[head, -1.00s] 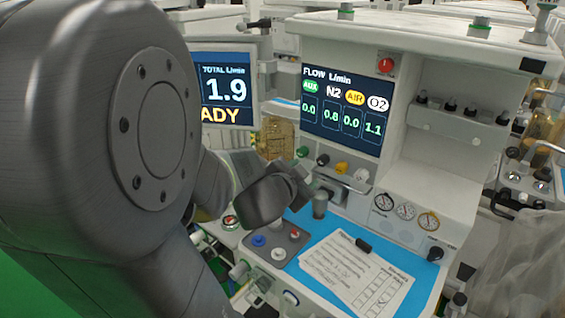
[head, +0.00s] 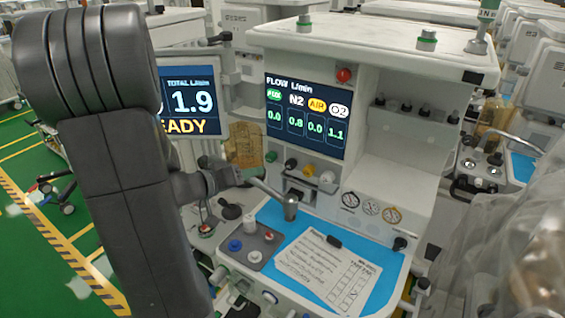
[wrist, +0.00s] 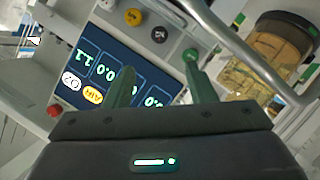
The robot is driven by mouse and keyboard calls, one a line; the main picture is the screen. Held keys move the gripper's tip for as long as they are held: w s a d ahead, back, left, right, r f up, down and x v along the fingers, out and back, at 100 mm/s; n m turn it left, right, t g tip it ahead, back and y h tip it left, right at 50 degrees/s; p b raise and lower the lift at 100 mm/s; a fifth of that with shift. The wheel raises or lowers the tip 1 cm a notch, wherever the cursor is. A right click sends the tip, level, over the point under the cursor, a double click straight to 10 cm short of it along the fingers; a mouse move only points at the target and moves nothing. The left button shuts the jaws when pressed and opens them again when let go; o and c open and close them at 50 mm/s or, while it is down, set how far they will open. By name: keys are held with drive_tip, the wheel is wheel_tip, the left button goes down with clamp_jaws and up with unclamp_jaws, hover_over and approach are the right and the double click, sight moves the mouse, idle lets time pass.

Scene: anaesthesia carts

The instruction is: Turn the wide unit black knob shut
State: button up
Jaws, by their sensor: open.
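The wide unit (head: 365,75) is a white cart with a flow screen (head: 304,116) reading N2 0.8. Its black knob (head: 291,164) sits below the screen, between a green knob (head: 271,157) and a yellow knob (head: 309,170). In the wrist view the black knob (wrist: 159,34) lies beyond the fingertips, beside the yellow knob (wrist: 133,17). My gripper (wrist: 157,68) is open and empty, its fingers apart and the knob not between them. The green knob appears near the right fingertip; contact cannot be told. In the head view the wrist is left of the knobs; its fingertips are unclear.
A metal bar (wrist: 250,60) crosses the wrist view close to the right finger. A grey cylinder (head: 290,207) stands out below the knobs. A clipboard sheet (head: 322,270) lies on the blue worktop. A second screen (head: 192,100) is at the left.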

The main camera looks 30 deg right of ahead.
sight(288, 166)
drive_tip(key=x, duration=1.3)
drive_tip(key=shift+w+d+f+p, duration=0.1)
drive_tip(key=shift+d+f+p, duration=0.05)
drive_tip(key=shift+d+p, duration=0.2)
drive_tip(key=c, duration=1)
